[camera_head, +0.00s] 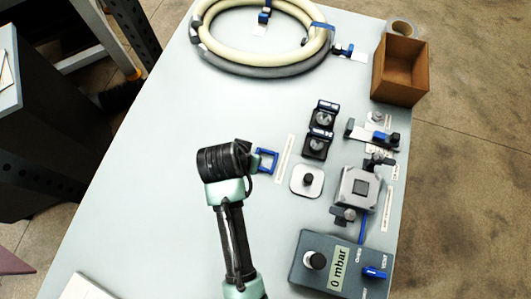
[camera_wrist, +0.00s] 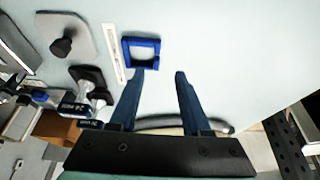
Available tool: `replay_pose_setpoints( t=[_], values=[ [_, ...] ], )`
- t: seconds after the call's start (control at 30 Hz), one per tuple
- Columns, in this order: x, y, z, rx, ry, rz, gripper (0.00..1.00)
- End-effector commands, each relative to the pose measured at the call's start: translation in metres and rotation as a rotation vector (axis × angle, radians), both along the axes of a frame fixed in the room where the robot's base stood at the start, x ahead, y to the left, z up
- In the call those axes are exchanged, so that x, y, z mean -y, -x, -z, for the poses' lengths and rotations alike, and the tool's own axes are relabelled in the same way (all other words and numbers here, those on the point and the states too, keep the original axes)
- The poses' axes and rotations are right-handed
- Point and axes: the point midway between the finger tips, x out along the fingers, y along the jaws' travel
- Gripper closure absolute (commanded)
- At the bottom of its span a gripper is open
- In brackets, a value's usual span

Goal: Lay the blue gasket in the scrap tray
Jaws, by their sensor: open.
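The blue gasket (camera_head: 275,161) is a small square ring lying on the pale table, left of a long white label strip. In the wrist view the gasket (camera_wrist: 141,41) lies just beyond my left fingertip, not between the fingers. My gripper (camera_wrist: 159,74) is open and empty, with its two dark blue fingers apart. In the head view the gripper is mostly hidden behind my wrist, right beside the gasket. No tray is labelled as scrap; a brown open-topped box (camera_head: 401,82) stands at the table's far right edge and looks empty.
A coiled hose (camera_head: 243,70) lies at the back. The table's left side is clear.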

Motion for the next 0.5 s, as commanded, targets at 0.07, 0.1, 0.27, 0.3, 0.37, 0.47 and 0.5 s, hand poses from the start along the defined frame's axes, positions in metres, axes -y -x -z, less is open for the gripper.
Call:
replay_pose_setpoints(
  t=[0.07, 0.1, 0.27, 0.3, 0.37, 0.47, 0.5],
  values=[
    [0.001, -0.004, 0.007, 0.0, 0.0, 0.0, 0.53],
    [0.002, -0.005, 0.01, 0.001, 0.0, 0.0, 0.53],
    [0.003, -0.007, 0.016, 0.002, 0.0, 0.0, 0.53],
    [0.004, -0.008, 0.018, 0.0, -0.001, 0.0, 0.53],
    [0.006, -0.01, 0.023, 0.0, 0.0, 0.001, 0.53],
    [0.01, -0.014, 0.034, -0.001, -0.001, 0.001, 0.53],
    [0.012, -0.015, 0.038, -0.001, -0.001, 0.001, 0.53]
  ],
)
